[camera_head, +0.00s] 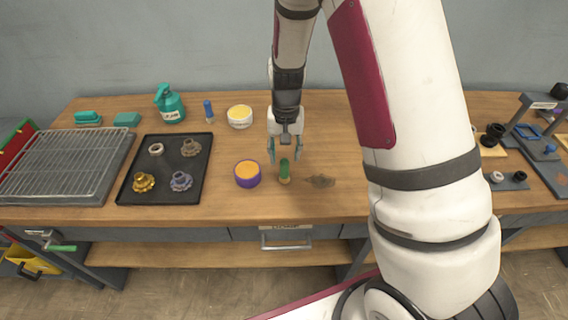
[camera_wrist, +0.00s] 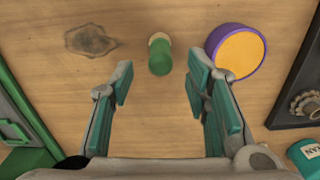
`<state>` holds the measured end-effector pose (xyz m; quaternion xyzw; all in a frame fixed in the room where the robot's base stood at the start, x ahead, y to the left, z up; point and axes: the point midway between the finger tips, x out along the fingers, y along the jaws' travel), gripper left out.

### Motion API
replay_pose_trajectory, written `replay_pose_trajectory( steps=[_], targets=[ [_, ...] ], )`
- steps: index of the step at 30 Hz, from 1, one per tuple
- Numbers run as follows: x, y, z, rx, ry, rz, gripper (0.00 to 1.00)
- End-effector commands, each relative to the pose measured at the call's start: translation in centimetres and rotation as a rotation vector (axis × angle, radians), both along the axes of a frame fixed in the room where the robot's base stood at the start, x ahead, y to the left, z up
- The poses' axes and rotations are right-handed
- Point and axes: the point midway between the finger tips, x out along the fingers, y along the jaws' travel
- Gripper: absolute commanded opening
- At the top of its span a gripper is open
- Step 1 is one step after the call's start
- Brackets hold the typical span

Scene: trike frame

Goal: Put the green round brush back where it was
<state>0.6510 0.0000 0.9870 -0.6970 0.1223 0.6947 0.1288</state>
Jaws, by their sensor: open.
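The green round brush (camera_head: 285,169) stands on the wooden bench between a purple-rimmed tub and a dark stain. It has a green upper part and a pale tan base, and looks upright. It also shows in the wrist view (camera_wrist: 160,56), just beyond the fingertips. My gripper (camera_head: 285,154) is open and empty above and just behind the brush, pointing down. In the wrist view my gripper (camera_wrist: 157,85) has its two teal-padded fingers wide apart, with the brush ahead of the gap and not between the pads.
The purple tub with orange filling (camera_head: 247,174) stands close left of the brush. A dark stain (camera_head: 320,181) marks the bench to the right. A black tray (camera_head: 130,187) with several gear parts, a wire rack (camera_head: 62,165), a spray bottle (camera_head: 170,104) and a yellow-topped tub (camera_head: 240,117) stand left.

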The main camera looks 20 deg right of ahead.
Motion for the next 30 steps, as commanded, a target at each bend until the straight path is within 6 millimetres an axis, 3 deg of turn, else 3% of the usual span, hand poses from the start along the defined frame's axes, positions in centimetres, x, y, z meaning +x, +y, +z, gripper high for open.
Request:
replay_pose_trajectory(
  steps=[3, 13, 17, 24, 30],
  targets=[
    [0.1, 0.0, 2.0, 0.001, -0.004, 0.001, 0.43],
    [-0.3, 0.1, 5.6, 0.008, -0.015, 0.007, 0.43],
    [-1.4, 0.4, 9.5, 0.029, -0.060, 0.036, 0.43],
    [-5.9, 0.8, 18.4, 0.055, -0.183, 0.125, 0.43],
    [-11.1, 0.7, 23.9, 0.041, -0.285, 0.204, 0.43]
  ],
)
